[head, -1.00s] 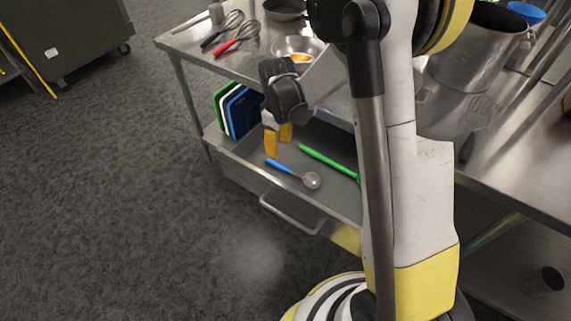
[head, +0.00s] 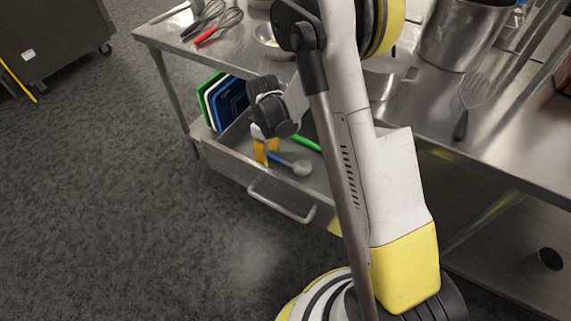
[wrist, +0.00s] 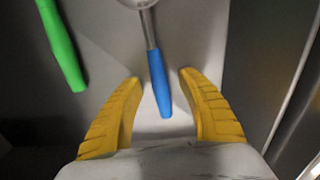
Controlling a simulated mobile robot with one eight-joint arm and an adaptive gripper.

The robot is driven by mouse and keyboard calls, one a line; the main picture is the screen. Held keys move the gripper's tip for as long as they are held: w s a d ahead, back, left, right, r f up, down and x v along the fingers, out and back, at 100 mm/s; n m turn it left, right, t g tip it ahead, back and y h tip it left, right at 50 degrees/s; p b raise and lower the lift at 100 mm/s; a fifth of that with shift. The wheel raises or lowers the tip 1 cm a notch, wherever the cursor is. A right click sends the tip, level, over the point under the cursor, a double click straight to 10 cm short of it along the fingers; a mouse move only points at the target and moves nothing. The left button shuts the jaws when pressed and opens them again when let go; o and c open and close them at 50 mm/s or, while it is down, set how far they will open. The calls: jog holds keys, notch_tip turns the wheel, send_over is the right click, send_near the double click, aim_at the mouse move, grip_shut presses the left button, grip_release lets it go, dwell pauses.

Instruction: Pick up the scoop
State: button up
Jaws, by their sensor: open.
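The scoop (head: 300,167) lies in the open metal drawer under the counter, with a blue handle and a round metal bowl. In the wrist view its blue handle (wrist: 159,82) points toward me, and its end lies between my fingertips. My gripper (head: 267,153) reaches down into the drawer over the handle end. In the wrist view my gripper (wrist: 160,76) is open, with yellow fingers on either side of the handle and a gap on both sides. The scoop's bowl is cut off at the top of the wrist view.
A green-handled utensil (head: 306,143) lies beside the scoop in the drawer; its handle (wrist: 62,48) is left of it in the wrist view. The drawer's front wall and handle (head: 282,203) are close by. Cutting boards (head: 229,104) stand behind at left. Whisks and a spatula (head: 473,92) lie on the counter.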

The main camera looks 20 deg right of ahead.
grip_shut()
jog(key=shift+r, duration=0.2)
jog(key=shift+r+p, duration=0.3)
jog(key=r, duration=0.1)
jog(key=r+p, duration=0.2)
jog(key=r, duration=0.1)
jog(key=shift+d, duration=0.3)
jog(key=d+r+p, duration=0.4)
jog(key=d+r, duration=0.2)
jog(key=d, duration=0.5)
jog(key=shift+s, duration=0.45)
